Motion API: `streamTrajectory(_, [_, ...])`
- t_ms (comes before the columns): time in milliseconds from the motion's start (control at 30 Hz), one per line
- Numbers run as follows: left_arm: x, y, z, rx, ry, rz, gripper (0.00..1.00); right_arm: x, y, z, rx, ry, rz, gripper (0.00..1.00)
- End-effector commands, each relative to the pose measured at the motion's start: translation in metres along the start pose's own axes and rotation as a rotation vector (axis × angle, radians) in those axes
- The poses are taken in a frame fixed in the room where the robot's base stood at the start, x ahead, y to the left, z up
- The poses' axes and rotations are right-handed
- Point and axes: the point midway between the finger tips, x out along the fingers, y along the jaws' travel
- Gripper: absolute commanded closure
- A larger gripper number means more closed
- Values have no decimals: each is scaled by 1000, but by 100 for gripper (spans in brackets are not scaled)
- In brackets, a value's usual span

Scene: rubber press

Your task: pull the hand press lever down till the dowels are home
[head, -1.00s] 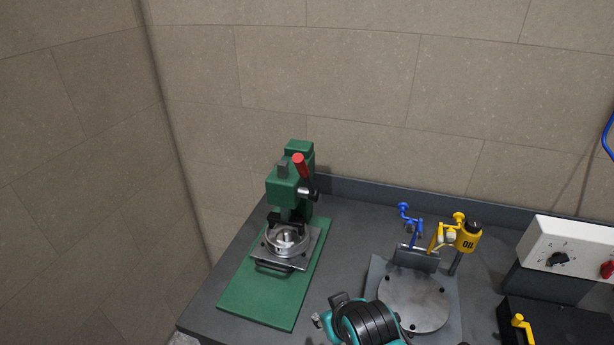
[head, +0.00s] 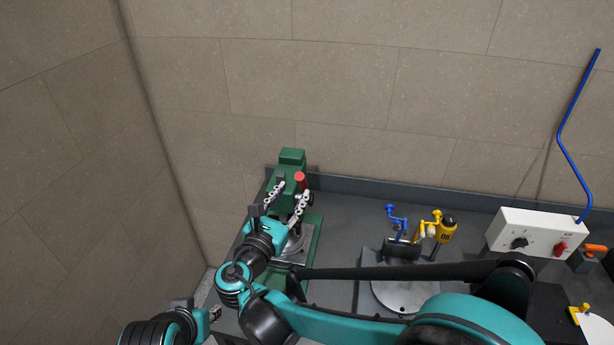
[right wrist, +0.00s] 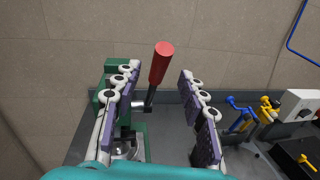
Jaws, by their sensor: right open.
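The green hand press (head: 292,160) stands at the back left of the bench, its lower part partly hidden behind my right arm. Its lever has a red grip (head: 300,180) that points up. In the right wrist view the red grip (right wrist: 160,62) stands on a dark rod, between and beyond my open fingers, with gaps on both sides. My right gripper (head: 286,196) is open at the press, its fingers on either side of the lever. It also shows in the right wrist view (right wrist: 152,100). The dowels cannot be made out. My left gripper (head: 212,314) is low at the front left; its jaws are unclear.
Right of the press is a round metal plate (head: 402,295) with blue (head: 396,212) and yellow fittings and a yellow oil can (head: 447,230). A white control box (head: 535,232) with knobs stands farther right. A wall closes off the back.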

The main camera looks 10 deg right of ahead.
Motion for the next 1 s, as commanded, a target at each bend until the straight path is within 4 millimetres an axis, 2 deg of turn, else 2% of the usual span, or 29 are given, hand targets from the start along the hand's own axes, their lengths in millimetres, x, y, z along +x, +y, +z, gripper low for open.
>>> streamTrajectory(200, [1,0,1,0,0,0,68,38,-2,-1,3,2,-5,58])
streamTrajectory(333, [1,0,1,0,0,0,68,55,-2,-1,3,2,-4,58])
streamTrajectory(500, [1,0,1,0,0,0,68,64,-1,-1,4,3,-2,58])
streamTrajectory(733, [1,0,1,0,0,0,68,64,-1,-1,4,3,-2,58])
streamTrajectory(900, [1,0,1,0,0,0,68,64,-1,-1,5,3,-2,100])
streamTrajectory(1000, [1,0,1,0,0,0,68,64,-1,-1,5,3,-2,100])
